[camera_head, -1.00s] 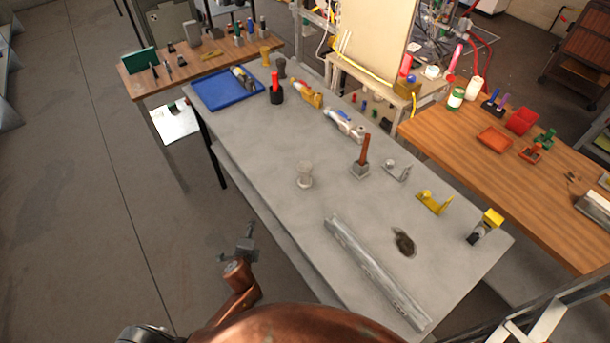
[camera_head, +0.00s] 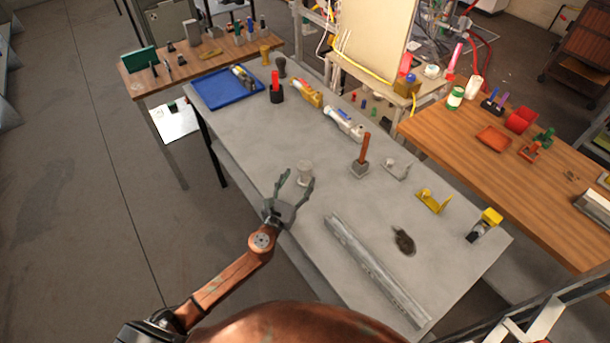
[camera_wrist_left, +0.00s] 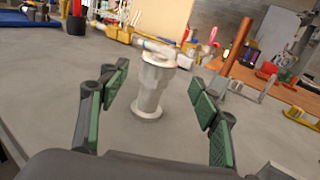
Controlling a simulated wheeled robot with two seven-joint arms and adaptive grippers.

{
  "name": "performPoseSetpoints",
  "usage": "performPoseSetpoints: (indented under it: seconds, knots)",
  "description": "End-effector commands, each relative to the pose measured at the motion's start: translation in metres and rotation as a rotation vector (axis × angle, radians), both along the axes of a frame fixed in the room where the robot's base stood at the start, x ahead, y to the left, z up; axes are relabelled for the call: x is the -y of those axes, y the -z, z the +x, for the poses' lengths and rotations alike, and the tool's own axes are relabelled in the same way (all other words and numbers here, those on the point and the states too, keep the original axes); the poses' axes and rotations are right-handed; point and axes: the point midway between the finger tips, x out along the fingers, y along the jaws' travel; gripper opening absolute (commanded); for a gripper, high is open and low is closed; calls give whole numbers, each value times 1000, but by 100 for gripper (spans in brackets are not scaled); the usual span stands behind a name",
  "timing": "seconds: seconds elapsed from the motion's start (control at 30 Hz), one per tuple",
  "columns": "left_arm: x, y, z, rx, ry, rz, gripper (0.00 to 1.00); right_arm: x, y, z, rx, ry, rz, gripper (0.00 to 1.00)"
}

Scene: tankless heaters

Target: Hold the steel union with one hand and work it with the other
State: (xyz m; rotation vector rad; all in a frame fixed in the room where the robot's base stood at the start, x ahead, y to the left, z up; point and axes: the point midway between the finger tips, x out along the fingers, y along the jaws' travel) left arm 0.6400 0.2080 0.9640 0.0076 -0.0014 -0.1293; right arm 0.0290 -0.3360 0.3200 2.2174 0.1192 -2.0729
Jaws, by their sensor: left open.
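The steel union (camera_head: 306,170) stands upright on the grey table (camera_head: 262,132), near its left edge. It is a pale metal fitting with a wide top and a round foot. My left gripper (camera_head: 296,184) is open, with its fingers pointing at the union from the near side. In the left wrist view the union (camera_wrist_left: 153,88) stands ahead between the two green-padded fingers (camera_wrist_left: 158,108), apart from both. My right gripper is not in view.
A grey metal channel (camera_head: 375,270) lies on the near part of the table. A wooden-handled tool (camera_head: 364,152) stands right of the union, with a yellow bracket (camera_head: 434,202) beyond. A blue tray (camera_head: 225,90) lies at the far left end. Bare table surrounds the union.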

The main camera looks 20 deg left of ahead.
Motion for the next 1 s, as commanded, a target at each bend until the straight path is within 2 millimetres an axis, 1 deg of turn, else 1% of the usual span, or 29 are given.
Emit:
performPoseSetpoints:
  seconds: [0.17,0.3,0.43,0.53,0.73,1.0]
  knots:
    - [2,2,20,-1,-1,-4,57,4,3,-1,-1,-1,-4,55]
    - [3,6,41,-1,-1,-6,57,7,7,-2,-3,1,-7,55]
    - [4,5,55,-1,-2,-7,57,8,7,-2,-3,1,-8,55]
    - [4,5,59,-2,-2,-7,57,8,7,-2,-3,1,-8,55]
    - [4,5,59,-2,-2,-8,57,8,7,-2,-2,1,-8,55]
    - [4,5,59,-2,-2,-8,38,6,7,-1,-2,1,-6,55]
